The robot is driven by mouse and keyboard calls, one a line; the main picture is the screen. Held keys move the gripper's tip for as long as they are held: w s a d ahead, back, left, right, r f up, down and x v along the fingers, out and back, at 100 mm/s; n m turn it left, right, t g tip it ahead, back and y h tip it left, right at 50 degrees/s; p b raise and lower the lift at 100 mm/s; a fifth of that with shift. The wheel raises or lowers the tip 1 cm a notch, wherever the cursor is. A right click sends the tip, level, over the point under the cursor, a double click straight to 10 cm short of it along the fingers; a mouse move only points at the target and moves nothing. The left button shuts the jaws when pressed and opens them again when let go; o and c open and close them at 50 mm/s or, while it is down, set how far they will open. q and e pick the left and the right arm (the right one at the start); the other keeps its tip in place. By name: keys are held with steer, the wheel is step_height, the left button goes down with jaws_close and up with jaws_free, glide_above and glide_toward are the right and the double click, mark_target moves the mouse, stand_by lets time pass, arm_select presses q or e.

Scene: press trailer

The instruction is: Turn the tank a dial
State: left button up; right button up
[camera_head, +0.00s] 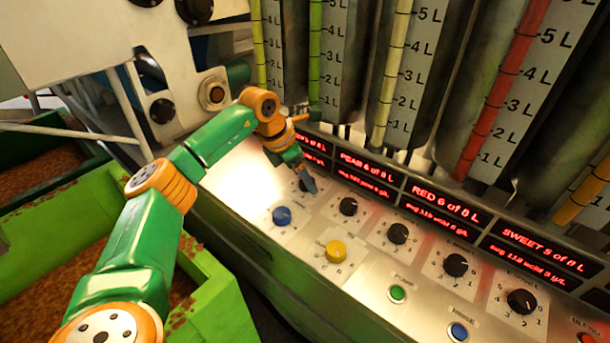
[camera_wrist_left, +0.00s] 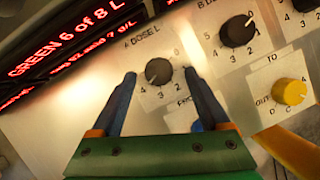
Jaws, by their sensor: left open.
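The tank A dial is a small black knob (camera_wrist_left: 158,71) labelled "A DOSE L" with a numbered scale on the metal panel. In the head view this knob (camera_head: 302,186) is partly hidden behind my left gripper (camera_head: 307,179). In the left wrist view the fingers of my left gripper (camera_wrist_left: 160,75) are open, one on each side of the knob. A gap seems to show between each finger and the knob; contact cannot be told. My right gripper is not in view.
More black knobs (camera_head: 348,206) run along the panel to the right. A blue knob (camera_head: 282,215), a yellow knob (camera_head: 335,251) and a green button (camera_head: 397,293) sit nearer. Red displays (camera_head: 367,173) and graduated tanks stand behind. A green bin (camera_head: 60,240) is at left.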

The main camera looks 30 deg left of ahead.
arm_select(q)
steer(key=shift+w+d+f, duration=0.1)
steer(key=shift+w+f, duration=0.4)
steer(key=shift+f, duration=0.05)
steer(key=shift+s+r, duration=0.15)
steer(key=shift+s, duration=0.05)
steer(key=c, duration=0.6)
jaws_close()
steer(key=shift+n, duration=0.3)
steer(key=n+y, duration=0.1)
steer(key=n, duration=0.1)
steer(key=shift+d+n+t, duration=0.1)
steer(key=shift+n+t, duration=0.2)
steer(key=shift+n, duration=0.1)
steer(key=n+y, duration=0.2)
steer(key=n, duration=0.3)
steer(key=shift+d, duration=0.15)
steer(key=shift+r+n, duration=0.1)
steer(key=shift+n, duration=0.2)
